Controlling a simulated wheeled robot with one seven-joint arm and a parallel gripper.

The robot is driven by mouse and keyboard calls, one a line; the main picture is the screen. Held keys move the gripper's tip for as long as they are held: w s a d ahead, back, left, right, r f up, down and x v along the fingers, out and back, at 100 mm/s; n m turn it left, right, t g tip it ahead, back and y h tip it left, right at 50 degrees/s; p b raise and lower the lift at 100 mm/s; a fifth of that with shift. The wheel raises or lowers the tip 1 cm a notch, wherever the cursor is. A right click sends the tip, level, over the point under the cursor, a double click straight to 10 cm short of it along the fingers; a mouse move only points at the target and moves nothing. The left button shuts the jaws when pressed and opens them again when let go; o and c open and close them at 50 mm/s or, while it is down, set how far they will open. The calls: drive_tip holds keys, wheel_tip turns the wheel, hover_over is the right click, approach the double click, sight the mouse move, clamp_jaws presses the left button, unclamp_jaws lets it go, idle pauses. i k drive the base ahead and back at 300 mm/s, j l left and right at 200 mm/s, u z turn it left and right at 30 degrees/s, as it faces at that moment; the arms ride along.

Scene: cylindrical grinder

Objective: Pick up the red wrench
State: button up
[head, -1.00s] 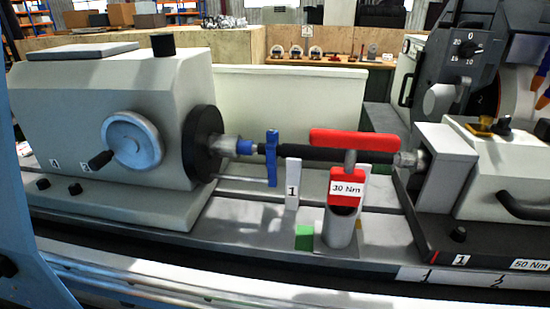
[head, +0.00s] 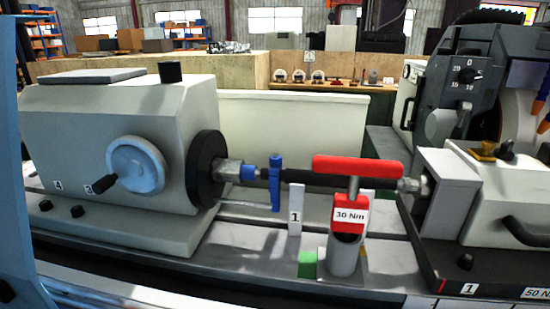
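The red wrench (head: 358,168) has a T shape, with a red crossbar handle on a grey shaft. A red block with a white "30 Nm" label (head: 350,215) sits low on its shaft. It stands upright in a grey cylindrical holder (head: 344,256) on the machine bed, right of the picture's middle in the head view. My gripper is not in view.
The headstock (head: 100,150) with its handwheel (head: 138,165) stands left. A dark shaft with a blue clamp (head: 275,182) runs behind the wrench. The tailstock (head: 490,195) and wheel housing (head: 470,75) stand right. A bench (head: 335,87) with small parts lies behind.

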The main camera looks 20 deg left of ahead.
sight(349, 214)
drive_tip(key=i+j+u, duration=0.15)
drive_tip(key=u, duration=0.25)
drive_tip(key=i+u, duration=0.2)
drive_tip(key=u, duration=0.2)
